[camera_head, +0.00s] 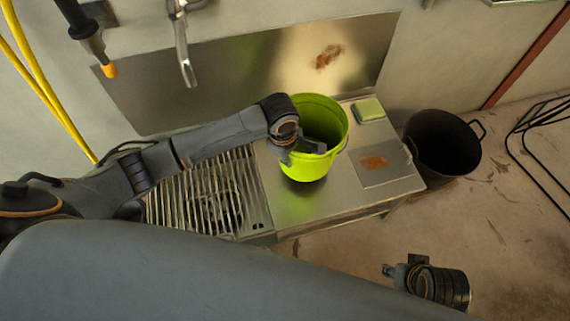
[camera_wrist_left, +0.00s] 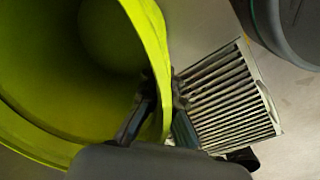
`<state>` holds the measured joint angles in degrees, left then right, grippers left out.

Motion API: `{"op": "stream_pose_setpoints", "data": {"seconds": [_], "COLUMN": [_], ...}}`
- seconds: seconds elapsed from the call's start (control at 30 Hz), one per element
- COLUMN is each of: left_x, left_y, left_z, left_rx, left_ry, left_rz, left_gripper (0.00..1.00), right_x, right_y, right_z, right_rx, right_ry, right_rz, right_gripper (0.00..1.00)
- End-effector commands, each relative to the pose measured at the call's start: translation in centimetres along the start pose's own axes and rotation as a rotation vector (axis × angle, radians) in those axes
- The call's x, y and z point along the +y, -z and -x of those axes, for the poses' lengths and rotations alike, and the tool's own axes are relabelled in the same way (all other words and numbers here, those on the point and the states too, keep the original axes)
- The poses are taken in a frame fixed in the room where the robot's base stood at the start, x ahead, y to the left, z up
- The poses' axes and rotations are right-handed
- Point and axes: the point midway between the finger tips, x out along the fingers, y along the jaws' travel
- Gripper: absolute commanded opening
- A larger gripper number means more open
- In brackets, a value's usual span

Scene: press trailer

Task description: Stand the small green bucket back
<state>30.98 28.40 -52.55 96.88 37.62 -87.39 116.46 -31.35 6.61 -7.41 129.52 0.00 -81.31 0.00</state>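The small green bucket (camera_head: 298,165) is upright or slightly tilted over the metal counter, mouth up. A dark patch lies just below it; I cannot tell whether its base touches the counter. My left gripper (camera_head: 305,152) is at its near rim. In the left wrist view, the bucket (camera_wrist_left: 60,125) fills the left side, and the fingers of my left gripper (camera_wrist_left: 162,115) sit on both sides of its wall, closed on it. My right gripper (camera_head: 390,271) is low at the right, over the floor, away from the bucket; its fingers are too small to judge.
The metal counter (camera_head: 290,208) has a slatted grate (camera_head: 185,192) at its left, also in the left wrist view (camera_wrist_left: 225,95). A green sponge (camera_head: 369,109) and a rust-stained plate (camera_head: 379,164) lie at the right. A dark bin (camera_head: 440,145) stands beyond the right end. A tap (camera_head: 185,50) hangs behind.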

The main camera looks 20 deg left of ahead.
Motion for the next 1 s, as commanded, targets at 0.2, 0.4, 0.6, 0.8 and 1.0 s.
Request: {"op": "stream_pose_setpoints", "data": {"seconds": [0.2,0.4,0.6,0.8,1.0], "left_x": [0.4,0.6,0.1,0.1,0.0], "left_y": [1.4,1.9,2.0,2.0,1.9], "left_z": [-2.0,-2.5,-5.5,-5.6,-5.8], "left_rx": [0.001,0.001,0.002,0.000,0.001], "left_ry": [0.000,-0.002,0.000,-0.002,0.000], "left_rz": [0.000,0.000,-0.002,0.000,-0.001], "left_gripper": [0.00,0.00,0.00,0.00,0.04], "right_x": [0.1,0.2,0.1,0.1,0.1], "right_y": [0.2,0.1,-0.4,-0.3,-0.3], "right_z": [3.1,4.2,3.8,3.9,4.0], "right_rx": [0.016,0.021,0.025,0.025,0.025], "right_ry": [-0.003,-0.004,-0.005,-0.005,-0.005], "right_rz": [-0.002,-0.002,-0.003,-0.003,-0.003], "right_gripper": [0.40,0.40,0.40,0.40,0.40]}}
